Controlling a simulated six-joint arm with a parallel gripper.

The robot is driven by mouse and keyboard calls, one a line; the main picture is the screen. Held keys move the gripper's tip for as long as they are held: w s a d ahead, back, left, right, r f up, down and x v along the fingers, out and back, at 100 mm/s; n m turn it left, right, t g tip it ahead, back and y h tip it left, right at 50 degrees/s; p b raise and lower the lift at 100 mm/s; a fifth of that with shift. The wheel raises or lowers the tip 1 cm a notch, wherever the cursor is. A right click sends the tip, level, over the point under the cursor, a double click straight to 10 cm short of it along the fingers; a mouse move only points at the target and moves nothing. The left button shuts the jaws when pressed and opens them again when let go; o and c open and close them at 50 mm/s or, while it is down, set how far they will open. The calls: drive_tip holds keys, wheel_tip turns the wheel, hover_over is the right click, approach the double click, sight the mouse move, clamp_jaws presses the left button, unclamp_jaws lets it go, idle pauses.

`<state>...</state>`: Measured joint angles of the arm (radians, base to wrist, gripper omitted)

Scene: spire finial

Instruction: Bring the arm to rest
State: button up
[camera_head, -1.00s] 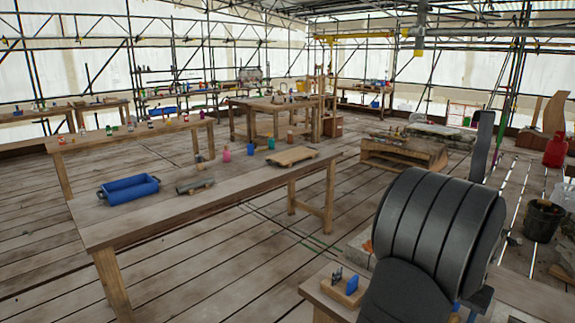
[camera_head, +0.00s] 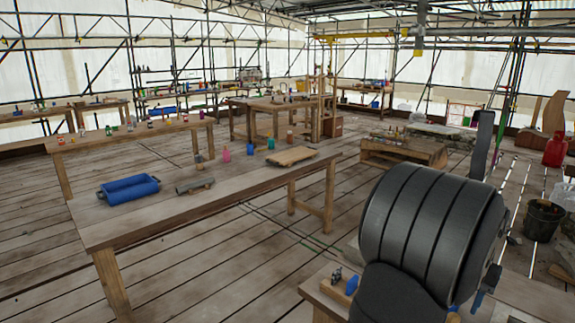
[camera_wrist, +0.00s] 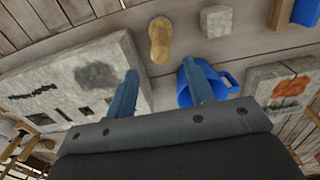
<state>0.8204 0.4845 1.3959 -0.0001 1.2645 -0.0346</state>
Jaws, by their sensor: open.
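My gripper (camera_wrist: 164,80) shows in the wrist view with its two blue fingers spread apart and nothing between them. It hangs over a work surface, at a height I cannot tell. In the head view my dark arm fills the lower right. Only small blue parts of the gripper (camera_head: 477,301) show there, at the far right side of the arm. The right finger overlaps a blue mug (camera_wrist: 227,80) in the wrist view. I cannot tell whether they touch, but the finger appears to be in front of it.
The wrist view shows a grey stone slab (camera_wrist: 60,85), a wooden turned piece (camera_wrist: 159,38), a small grey block (camera_wrist: 216,21) and a slab with orange marks (camera_wrist: 268,78). In the head view a long table (camera_head: 230,192) carries a blue tray (camera_head: 128,189); plank floor lies open around it.

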wheel_tip(320, 180, down, 9)
drive_tip(key=shift+f, duration=0.1)
wheel_tip(320, 180, up, 10)
drive_tip(key=shift+a+r, duration=0.1)
drive_tip(key=shift+a, duration=0.05)
drive_tip(key=w+a+f+m, duration=0.2)
drive_tip(key=a+m, duration=0.1)
drive_tip(key=a, duration=0.5)
drive_tip(key=w+a+f+m, duration=0.2)
drive_tip(key=w+a+m, duration=0.1)
drive_tip(key=a, duration=0.4)
drive_tip(key=w+a+f+n, duration=0.3)
drive_tip(key=a+f+n, duration=0.4)
drive_tip(key=a+f, duration=0.4)
drive_tip(key=w+a+f+n, duration=0.3)
drive_tip(key=a+f+n, duration=0.5)
drive_tip(key=a, duration=0.5)
wheel_tip(320, 180, down, 3)
drive_tip(key=shift+w+a+r, duration=0.1)
drive_tip(key=shift+w+a, duration=0.05)
drive_tip(key=shift+w, duration=0.25)
